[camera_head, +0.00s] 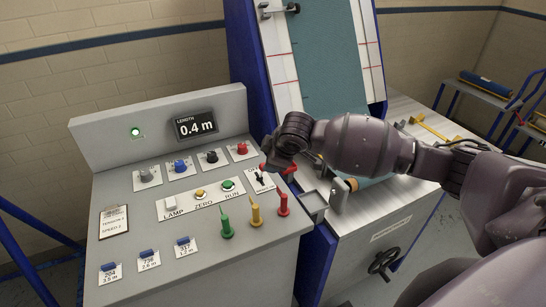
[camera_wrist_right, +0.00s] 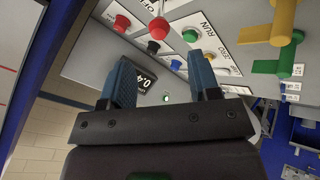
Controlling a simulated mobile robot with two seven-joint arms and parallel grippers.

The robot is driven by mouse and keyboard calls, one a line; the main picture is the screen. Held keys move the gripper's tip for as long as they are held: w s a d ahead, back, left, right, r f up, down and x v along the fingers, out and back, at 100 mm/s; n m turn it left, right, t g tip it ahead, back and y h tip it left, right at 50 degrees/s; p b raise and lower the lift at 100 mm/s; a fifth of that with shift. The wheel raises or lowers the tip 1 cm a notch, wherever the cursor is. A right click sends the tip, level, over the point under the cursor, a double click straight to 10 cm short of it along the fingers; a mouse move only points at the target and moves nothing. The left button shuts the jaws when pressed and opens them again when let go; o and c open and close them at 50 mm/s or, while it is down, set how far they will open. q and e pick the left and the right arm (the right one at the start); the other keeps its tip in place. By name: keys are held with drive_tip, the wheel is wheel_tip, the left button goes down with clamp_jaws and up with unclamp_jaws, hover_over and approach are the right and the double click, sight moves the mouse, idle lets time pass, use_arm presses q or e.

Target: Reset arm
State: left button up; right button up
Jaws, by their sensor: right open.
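My right arm reaches in from the right in the head view. Its gripper (camera_head: 274,164) is over the right edge of the grey control panel (camera_head: 160,235), close to the lever switch at the end of the RUN row. In the right wrist view the two blue fingers of my right gripper (camera_wrist_right: 161,62) are apart with nothing between them. Beyond them show the panel's knobs and the 0.4 m display (camera_wrist_right: 146,80). In the head view the arm hides part of the machine behind the panel. My left gripper is not in view.
The panel carries a LENGTH display (camera_head: 195,125), a lit green lamp (camera_head: 135,132), a green RUN button (camera_head: 228,185) and upright green (camera_head: 227,229), yellow (camera_head: 256,216) and red (camera_head: 283,205) levers. A handwheel (camera_head: 382,262) and cloth bed (camera_head: 328,60) are at the right.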

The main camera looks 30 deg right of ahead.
idle(0.4)
drive_tip(key=s+a+f+m, duration=0.1)
drive_tip(key=s+a+f, duration=0.2)
drive_tip(key=s, duration=0.2)
drive_tip(key=s+a+f+m+g+y, duration=0.1)
drive_tip(key=s+a+f, duration=0.15)
drive_tip(key=s, duration=0.25)
drive_tip(key=s+a+f+m, duration=0.1)
drive_tip(key=s+a+f, duration=0.2)
drive_tip(key=s, duration=0.2)
drive_tip(key=s+d+m+g+h, duration=0.1)
drive_tip(key=s+d+m, duration=0.25)
drive_tip(key=s, duration=0.65)
drive_tip(key=s+d+m+g+h, duration=0.1)
drive_tip(key=s+d+m, duration=0.25)
drive_tip(key=s, duration=0.65)
drive_tip(key=w+f+t, duration=0.7)
drive_tip(key=f, duration=0.4)
drive_tip(key=shift+w+a+t, duration=0.2)
drive_tip(key=shift+a+t, duration=0.05)
drive_tip(key=shift+t, duration=0.15)
drive_tip(key=shift+o, duration=0.4)
drive_tip(key=shift+w, duration=0.1)
